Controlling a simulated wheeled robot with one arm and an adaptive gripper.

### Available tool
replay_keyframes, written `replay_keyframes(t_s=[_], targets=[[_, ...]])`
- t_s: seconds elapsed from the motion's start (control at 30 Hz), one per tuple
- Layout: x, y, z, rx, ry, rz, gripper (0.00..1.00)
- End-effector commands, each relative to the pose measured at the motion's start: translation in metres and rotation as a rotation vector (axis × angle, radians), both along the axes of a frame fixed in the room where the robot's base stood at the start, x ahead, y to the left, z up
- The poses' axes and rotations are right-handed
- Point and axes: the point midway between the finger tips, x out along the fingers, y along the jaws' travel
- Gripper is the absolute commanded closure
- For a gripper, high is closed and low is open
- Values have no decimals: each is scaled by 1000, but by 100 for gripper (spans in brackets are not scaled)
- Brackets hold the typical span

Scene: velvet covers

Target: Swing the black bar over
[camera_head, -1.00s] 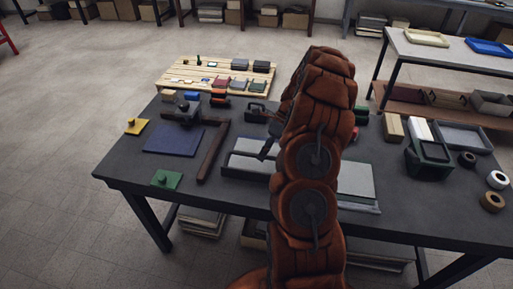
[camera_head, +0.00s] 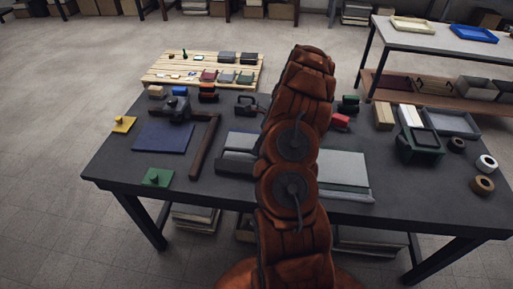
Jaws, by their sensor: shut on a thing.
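A flat dark base (camera_head: 227,174) with pale panels lies at the middle of the dark work table, partly behind my arm. The black bar (camera_head: 234,155) shows as a dark strip across the left part of this base, with pale surface beyond it. Its right part is hidden by my arm, so I cannot tell how it is hinged or how far it is tilted. A wide pale panel (camera_head: 345,176) shows to the right of my arm. My gripper is hidden behind the arm's orange links, so I cannot see its fingers or its contact with the bar.
A black clamp-like thing (camera_head: 246,105) stands behind.

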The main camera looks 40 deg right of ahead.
Motion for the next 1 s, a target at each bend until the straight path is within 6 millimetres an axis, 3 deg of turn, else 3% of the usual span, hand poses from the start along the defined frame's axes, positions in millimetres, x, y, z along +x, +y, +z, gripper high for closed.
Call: replay_keyframes(t_s=[0.33,0.37,0.6,1.0], targets=[[4,-5,-4,-18,-12,-9,100],[4,-5,-4,-19,-11,-8,83],[4,-3,-4,-15,-8,-5,59],[2,-5,1,-10,-4,-3,59]])
